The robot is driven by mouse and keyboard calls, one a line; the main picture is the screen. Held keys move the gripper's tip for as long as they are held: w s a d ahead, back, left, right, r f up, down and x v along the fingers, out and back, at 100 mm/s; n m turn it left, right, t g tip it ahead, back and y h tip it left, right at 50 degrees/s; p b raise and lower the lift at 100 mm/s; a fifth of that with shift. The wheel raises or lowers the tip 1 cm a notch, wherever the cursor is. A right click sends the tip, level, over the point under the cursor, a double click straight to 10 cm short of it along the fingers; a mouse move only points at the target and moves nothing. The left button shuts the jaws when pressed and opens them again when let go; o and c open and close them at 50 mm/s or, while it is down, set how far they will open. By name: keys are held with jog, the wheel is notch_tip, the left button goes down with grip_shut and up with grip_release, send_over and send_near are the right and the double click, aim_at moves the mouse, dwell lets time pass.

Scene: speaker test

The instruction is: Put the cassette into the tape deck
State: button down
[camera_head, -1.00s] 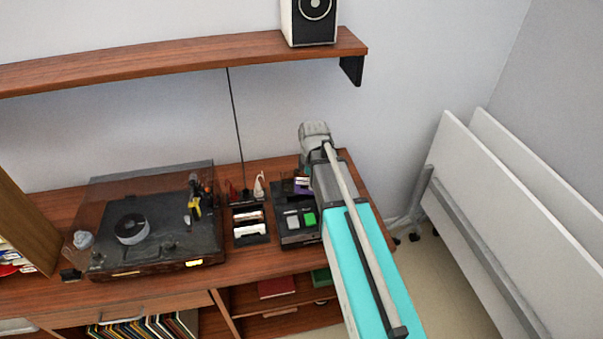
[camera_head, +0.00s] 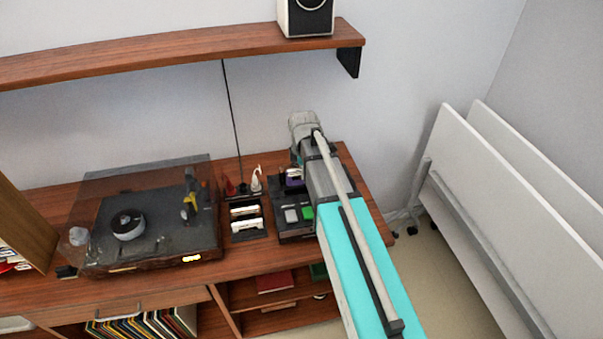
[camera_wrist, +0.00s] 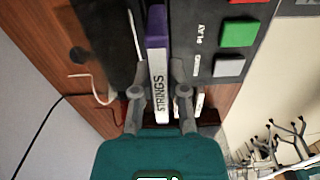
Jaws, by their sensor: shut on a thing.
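The cassette (camera_wrist: 159,78) shows in the wrist view with a purple edge and a white label reading STRINGS. My gripper (camera_wrist: 160,96) is shut on it, one finger on each side. A small purple patch of it shows in the head view (camera_head: 293,174) beside my arm. The tape deck (camera_head: 286,226) is a dark box near the right end of the cabinet top, with a grey and a green button. In the wrist view the deck's panel (camera_wrist: 206,42), marked PLAY, lies right of the cassette. I cannot tell whether the cassette touches the deck. My arm hides part of the deck.
A rack (camera_head: 262,233) with white cassettes stands left of the deck, and a turntable (camera_head: 165,240) with a clear lid is farther left. A wall shelf (camera_head: 180,50) with a speaker (camera_head: 305,20) hangs above. White panels (camera_head: 480,190) stand at the right.

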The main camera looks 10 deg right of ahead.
aim_at(302, 181)
jog(key=shift+w+a+f+n, duration=0.1)
jog(key=shift+w+n, duration=0.1)
jog(key=shift+n, duration=0.1)
jog(key=shift+f, duration=0.15)
jog(key=shift+f+b, duration=2.05)
jog(key=shift+b, duration=0.15)
jog(key=shift+f+b, duration=1.25)
jog(key=shift+b, duration=0.05)
dwell(1.1)
jog(key=c, duration=0.6)
grip_release()
jog(key=shift+o, duration=0.3)
jog(key=o, duration=0.3)
